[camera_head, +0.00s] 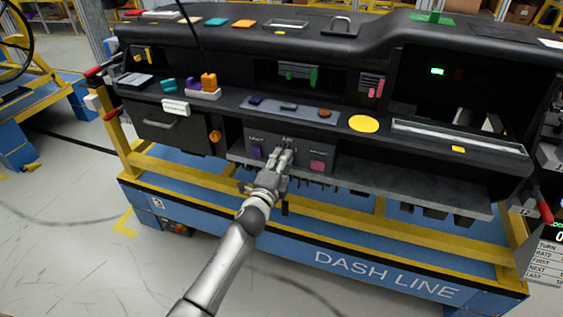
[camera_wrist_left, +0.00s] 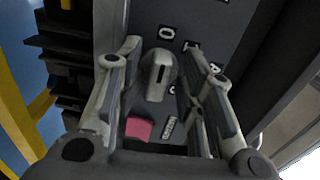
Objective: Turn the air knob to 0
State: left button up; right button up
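The air knob (camera_wrist_left: 158,68) is a grey round dial with a raised ridge and a short dark line on it, in the wrist view. My left gripper (camera_head: 283,154) is at the grey control panel (camera_head: 262,135), below the AIR label, and hides the knob in the head view. In the wrist view its fingers (camera_wrist_left: 163,62) are open, one on each side of the knob, with a gap visible on both sides. My right gripper is not in view.
A pink button (camera_head: 317,165) is right of the knob and a purple one (camera_head: 256,152) left of it. An orange knob (camera_head: 214,136) is further left. A grey ledge (camera_head: 400,188) runs below the panel. Small coloured parts lie on the dashboard (camera_head: 350,45).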

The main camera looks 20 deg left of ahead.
pick_arm(q)
jog(key=shift+s, duration=0.1)
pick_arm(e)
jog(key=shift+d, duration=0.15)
pick_arm(q)
jog(key=s, duration=1.1)
jog(key=shift+s+a, duration=0.2)
jog(key=shift+s, duration=0.2)
